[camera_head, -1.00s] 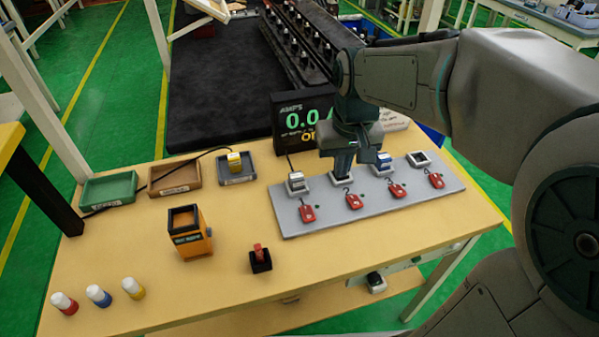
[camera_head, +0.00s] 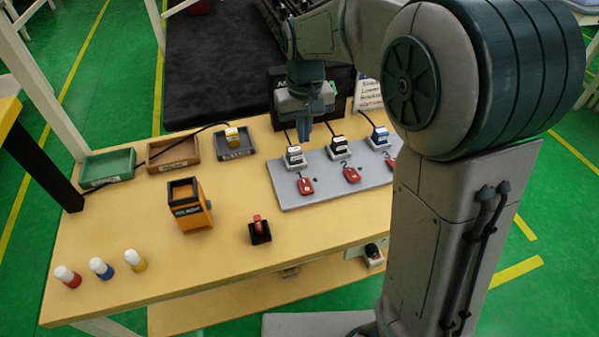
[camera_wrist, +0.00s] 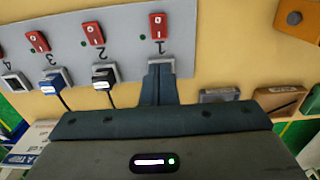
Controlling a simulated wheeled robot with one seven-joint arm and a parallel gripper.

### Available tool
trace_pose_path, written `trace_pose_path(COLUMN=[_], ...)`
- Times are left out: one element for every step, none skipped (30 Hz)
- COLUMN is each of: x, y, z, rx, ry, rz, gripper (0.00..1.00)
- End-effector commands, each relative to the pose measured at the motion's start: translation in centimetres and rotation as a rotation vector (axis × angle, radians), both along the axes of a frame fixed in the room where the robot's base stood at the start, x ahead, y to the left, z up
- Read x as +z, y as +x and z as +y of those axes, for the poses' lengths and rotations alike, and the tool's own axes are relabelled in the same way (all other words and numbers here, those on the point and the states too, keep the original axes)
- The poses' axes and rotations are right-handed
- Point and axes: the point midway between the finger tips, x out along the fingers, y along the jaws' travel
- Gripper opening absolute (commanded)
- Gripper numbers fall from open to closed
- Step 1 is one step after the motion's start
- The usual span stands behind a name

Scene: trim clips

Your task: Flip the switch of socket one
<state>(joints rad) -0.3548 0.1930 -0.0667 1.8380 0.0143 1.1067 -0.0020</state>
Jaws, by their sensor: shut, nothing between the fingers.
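A grey socket panel (camera_head: 325,192) lies on the wooden bench with a row of sockets and red switches. In the wrist view, the switch of socket one (camera_wrist: 158,26) is a red rocker beside the label "1"; in the head view it is the leftmost red switch (camera_head: 305,186). Socket one (camera_head: 295,158) is at the panel's left end. My gripper (camera_head: 304,138) is shut and empty, pointing down above or just behind socket one. In the wrist view, its fingertips (camera_wrist: 161,68) overlap socket one and hide most of it. They are apart from the switch in the picture.
A black plug (camera_wrist: 104,75) and a blue plug (camera_wrist: 52,82) with cables stand in sockets two and three. The display (camera_head: 279,76) behind the panel is mostly hidden. An orange tester (camera_head: 190,207) and a small red-levered box (camera_head: 260,232) stand left of the panel.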

Motion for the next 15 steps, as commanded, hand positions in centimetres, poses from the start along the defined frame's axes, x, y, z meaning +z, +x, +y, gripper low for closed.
trace_pose_path(x=[-0.3, -0.6, -1.0, -1.4, -1.9, -2.7, -3.2, -3.9, -4.8, -5.4, -6.1, -7.0, -7.6, -8.3, -9.1], y=[0.0, 0.0, 0.0, 0.0, 0.0, -0.1, 0.0, 0.0, -0.1, 0.0, 0.0, 0.0, 0.0, 0.0, 0.0], z=[0.0, 0.0, -0.1, -0.1, -0.1, -0.1, -0.2, -0.2, -0.2, -0.2, -0.2, -0.2, -0.3, -0.3, -0.2], rx=[0.0, 0.0, -0.001, -0.001, -0.002, -0.002, -0.002, -0.003, -0.003, -0.003, -0.004, -0.004, -0.004, -0.004, -0.005], ry=[-0.001, -0.001, -0.001, -0.001, -0.001, -0.002, -0.002, -0.002, -0.003, -0.003, -0.003, -0.003, -0.003, -0.003, -0.003], rz=[0.002, 0.002, 0.003, 0.004, 0.004, 0.006, 0.006, 0.006, 0.006, 0.006, 0.006, 0.006, 0.006, 0.005, 0.006], gripper=[0.0, 0.0, 0.0, 0.0, 0.0, 0.0, 0.0, 0.0, 0.0, 0.0, 0.0, 0.0, 0.0, 0.0, 0.0])
